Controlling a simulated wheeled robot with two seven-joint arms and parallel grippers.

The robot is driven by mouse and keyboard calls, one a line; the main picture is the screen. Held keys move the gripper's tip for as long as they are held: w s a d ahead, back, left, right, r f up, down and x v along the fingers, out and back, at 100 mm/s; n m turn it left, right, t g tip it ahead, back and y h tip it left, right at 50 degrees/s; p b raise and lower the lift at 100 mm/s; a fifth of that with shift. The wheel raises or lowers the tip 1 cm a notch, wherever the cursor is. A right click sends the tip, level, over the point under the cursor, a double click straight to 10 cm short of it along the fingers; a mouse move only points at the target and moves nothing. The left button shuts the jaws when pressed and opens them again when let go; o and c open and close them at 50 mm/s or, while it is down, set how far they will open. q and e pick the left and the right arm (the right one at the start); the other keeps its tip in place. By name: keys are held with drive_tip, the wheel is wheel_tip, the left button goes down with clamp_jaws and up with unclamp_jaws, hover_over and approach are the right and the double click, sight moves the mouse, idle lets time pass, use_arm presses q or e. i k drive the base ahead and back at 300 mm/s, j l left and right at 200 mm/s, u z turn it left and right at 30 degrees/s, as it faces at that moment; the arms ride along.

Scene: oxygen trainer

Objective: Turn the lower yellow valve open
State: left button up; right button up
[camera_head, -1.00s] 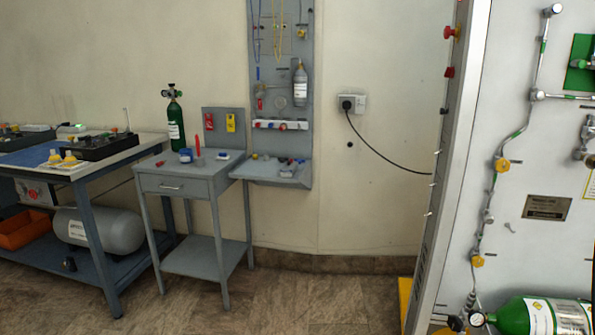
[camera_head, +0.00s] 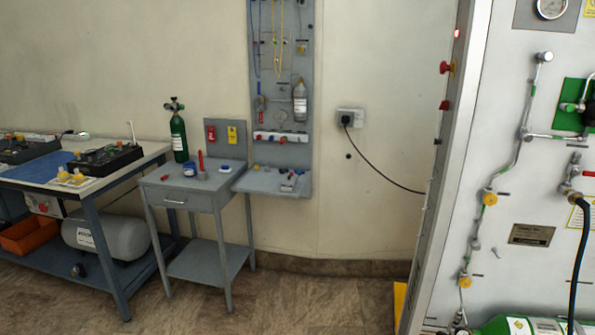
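The oxygen trainer panel (camera_head: 525,180) stands at the right of the head view. Two yellow valves sit on the pipe line at its left side: an upper yellow valve (camera_head: 490,199) and the lower yellow valve (camera_head: 465,282) below it. I cannot tell from this distance whether the lower valve is open or closed. Neither of my grippers shows in the view.
A green cylinder (camera_head: 512,325) lies at the panel's foot, and a black hose (camera_head: 580,255) hangs at the right. A small grey table (camera_head: 180,189) and a workbench (camera_head: 100,180) stand to the left. The floor (camera_head: 300,300) between table and panel is clear.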

sight(465, 281)
drive_tip(key=l+u, duration=0.25)
drive_tip(key=u, duration=0.15)
drive_tip(key=l+u, duration=0.2)
drive_tip(key=u, duration=0.2)
drive_tip(key=k+l+u, duration=0.1)
drive_tip(key=l, duration=0.25)
drive_tip(key=k+l+u, duration=0.1)
drive_tip(key=l, duration=0.2)
drive_tip(key=k+l+u, duration=0.15)
drive_tip(key=l, duration=0.15)
drive_tip(key=k+l+u, duration=0.1)
drive_tip(key=l, duration=0.25)
drive_tip(key=k+l, duration=0.15)
drive_tip(key=l, duration=0.25)
drive_tip(key=k+l, duration=0.2)
drive_tip(key=l, duration=0.2)
drive_tip(key=k+l, duration=0.15)
drive_tip(key=l, duration=0.25)
